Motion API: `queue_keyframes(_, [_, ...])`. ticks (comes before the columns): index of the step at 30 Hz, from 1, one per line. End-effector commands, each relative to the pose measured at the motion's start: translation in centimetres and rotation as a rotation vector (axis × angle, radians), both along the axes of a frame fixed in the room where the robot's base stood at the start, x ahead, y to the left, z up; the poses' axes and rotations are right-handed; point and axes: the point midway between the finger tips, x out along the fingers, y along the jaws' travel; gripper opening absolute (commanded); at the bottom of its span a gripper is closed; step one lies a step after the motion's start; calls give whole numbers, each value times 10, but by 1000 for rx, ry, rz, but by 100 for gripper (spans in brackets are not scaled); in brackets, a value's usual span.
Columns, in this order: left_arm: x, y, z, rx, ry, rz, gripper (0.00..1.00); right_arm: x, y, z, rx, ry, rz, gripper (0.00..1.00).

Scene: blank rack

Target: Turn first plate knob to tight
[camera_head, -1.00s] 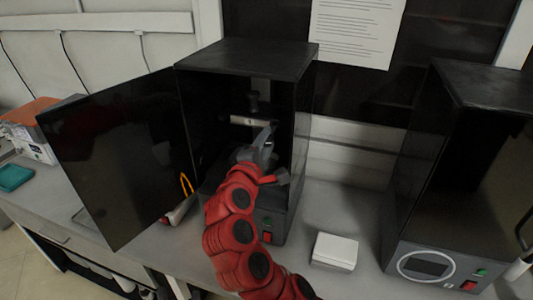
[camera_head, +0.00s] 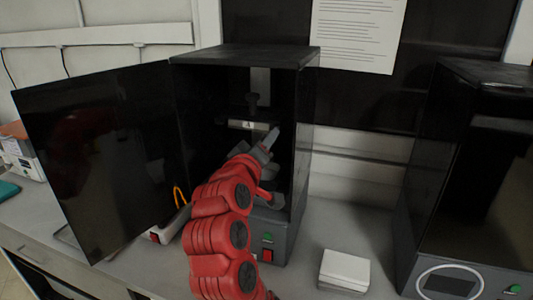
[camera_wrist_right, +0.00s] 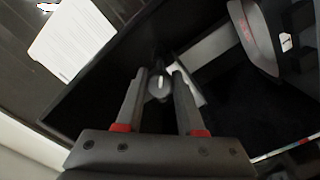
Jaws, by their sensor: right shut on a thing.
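A small round grey knob (camera_wrist_right: 158,86) with a pale line mark shows between the fingertips of my right gripper (camera_wrist_right: 159,75) in the right wrist view. My right gripper is shut on it, with one finger on each side. In the head view my right gripper (camera_head: 270,139) reaches inside the open black cabinet (camera_head: 245,56), just below and right of a light plate bar (camera_head: 247,125). A dark knob (camera_head: 253,101) stands above that bar. The gripped knob cannot be made out in the head view. My left gripper is not in view.
The cabinet's dark door (camera_head: 105,155) stands open to the left. A red switch (camera_head: 267,255) is on its base. A white box (camera_head: 344,270) sits on the bench to the right, near a second black machine (camera_head: 470,200). Bench between them is clear.

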Motion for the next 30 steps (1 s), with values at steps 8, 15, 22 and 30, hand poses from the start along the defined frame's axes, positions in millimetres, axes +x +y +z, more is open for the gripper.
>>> queue_keyframes(8, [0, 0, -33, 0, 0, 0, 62, 0, 0, -6, 251, -80, 0, 0])
queue_keyframes(15, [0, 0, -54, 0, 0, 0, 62, 0, 0, -5, 460, -148, 0, 0])
queue_keyframes(22, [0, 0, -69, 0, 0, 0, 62, 0, 0, -4, 622, -200, -1, 0])
queue_keyframes(30, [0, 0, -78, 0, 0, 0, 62, 0, 0, -2, 740, -239, -1, 0])
